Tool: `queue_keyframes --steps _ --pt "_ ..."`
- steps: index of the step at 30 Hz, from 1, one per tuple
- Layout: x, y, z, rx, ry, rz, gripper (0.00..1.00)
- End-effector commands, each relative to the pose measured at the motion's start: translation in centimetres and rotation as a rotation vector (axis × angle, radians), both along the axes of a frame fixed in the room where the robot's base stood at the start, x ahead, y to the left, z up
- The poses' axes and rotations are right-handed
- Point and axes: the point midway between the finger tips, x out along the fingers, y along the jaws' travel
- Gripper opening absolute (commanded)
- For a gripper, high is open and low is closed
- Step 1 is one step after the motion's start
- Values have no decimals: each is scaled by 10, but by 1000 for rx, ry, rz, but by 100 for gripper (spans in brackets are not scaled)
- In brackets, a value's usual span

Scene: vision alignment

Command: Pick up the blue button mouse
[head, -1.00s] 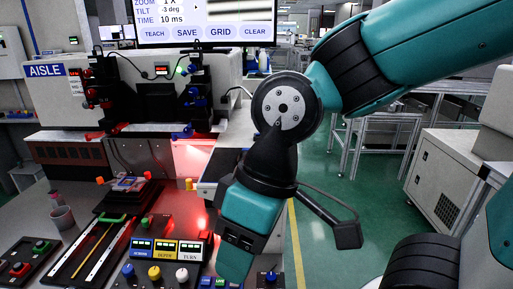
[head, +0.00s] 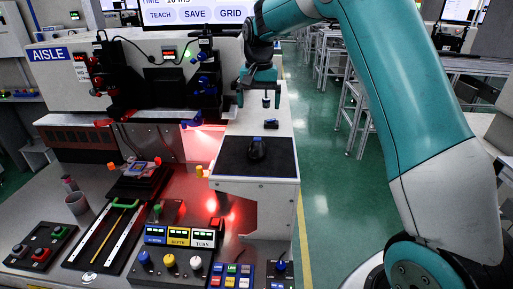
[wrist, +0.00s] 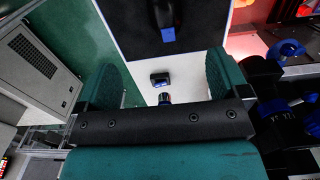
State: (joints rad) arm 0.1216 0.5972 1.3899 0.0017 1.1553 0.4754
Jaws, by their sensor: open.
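The mouse (head: 257,149) is black and rests on a dark mat (head: 229,164) on the white counter in the head view. In the wrist view the mouse (wrist: 164,14) is cut by the top edge, and a blue part (wrist: 168,34) shows on its near end. My gripper (head: 258,104) hangs over the counter's far end, behind the mouse and apart from it. In the wrist view my gripper (wrist: 162,68) has its two teal fingers wide apart with nothing held between them.
A small dark block with blue (head: 271,124) lies on the white counter (head: 285,115) between my gripper and the mat. A small blue-topped cylinder (wrist: 165,98) shows near my fingers. The black and blue machine fixture (head: 206,80) stands close left. Button panels (head: 180,236) are in front.

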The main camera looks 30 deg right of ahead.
Motion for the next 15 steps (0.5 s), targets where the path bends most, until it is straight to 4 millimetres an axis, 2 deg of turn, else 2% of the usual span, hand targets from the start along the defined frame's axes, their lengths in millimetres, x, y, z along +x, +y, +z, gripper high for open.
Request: queue_keyframes --steps 9,15 --pt "-2 1 -70 1 7 4 93" --pt "-1 2 -101 1 3 5 93"
